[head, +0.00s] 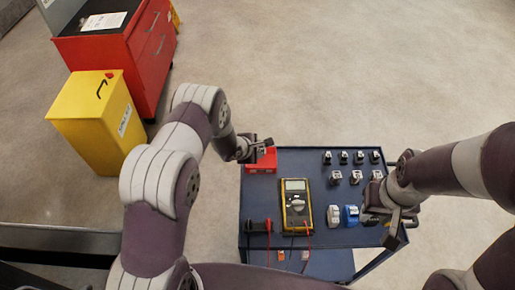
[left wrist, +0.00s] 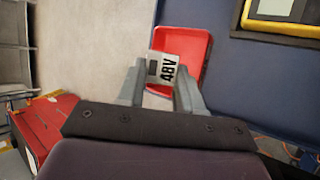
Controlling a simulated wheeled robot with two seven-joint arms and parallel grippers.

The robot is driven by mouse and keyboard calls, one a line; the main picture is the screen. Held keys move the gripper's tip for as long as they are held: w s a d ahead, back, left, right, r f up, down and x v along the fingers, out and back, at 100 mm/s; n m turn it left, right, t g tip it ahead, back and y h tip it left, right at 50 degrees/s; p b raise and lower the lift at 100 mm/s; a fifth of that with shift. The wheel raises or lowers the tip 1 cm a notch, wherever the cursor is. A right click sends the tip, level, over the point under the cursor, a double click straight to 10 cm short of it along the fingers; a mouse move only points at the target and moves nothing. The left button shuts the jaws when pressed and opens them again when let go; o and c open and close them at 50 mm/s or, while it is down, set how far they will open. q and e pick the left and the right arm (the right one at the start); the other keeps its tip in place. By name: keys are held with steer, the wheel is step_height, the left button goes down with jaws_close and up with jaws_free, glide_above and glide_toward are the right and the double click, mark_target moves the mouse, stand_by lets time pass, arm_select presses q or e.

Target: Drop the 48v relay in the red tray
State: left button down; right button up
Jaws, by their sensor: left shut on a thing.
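The 48v relay (left wrist: 161,70) is a pale block marked "48V" in the left wrist view. My left gripper (left wrist: 160,85) is shut on it and holds it over the red tray (left wrist: 190,42), whose inside shows behind it. In the head view my left gripper (head: 262,144) is above the red tray (head: 262,168) at the cart's far left corner, and the relay is hard to make out there. My right gripper (head: 392,222) is over the right side of the cart, and its jaws are not clear.
The blue cart (head: 290,160) holds a yellow multimeter (head: 297,205), a white block (head: 334,215), a blue block (head: 350,215) and several small dark parts (head: 344,157). A yellow bin (head: 95,125) and red tool cabinet (head: 150,60) stand at the left on open floor.

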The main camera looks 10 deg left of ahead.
arm_select(q)
steer(key=shift+f, duration=0.55)
steer(key=shift+d+r, duration=0.1)
steer(key=shift+d, duration=0.1)
arm_select(e)
steer(key=shift+d+f, duration=0.2)
steer(key=shift+f, duration=0.35)
arm_select(q)
steer(key=c, duration=0.7)
jaws_free()
steer(key=shift+o, duration=0.2)
steer(key=shift+a, duration=0.1)
arm_select(e)
steer(key=shift+a, duration=0.1)
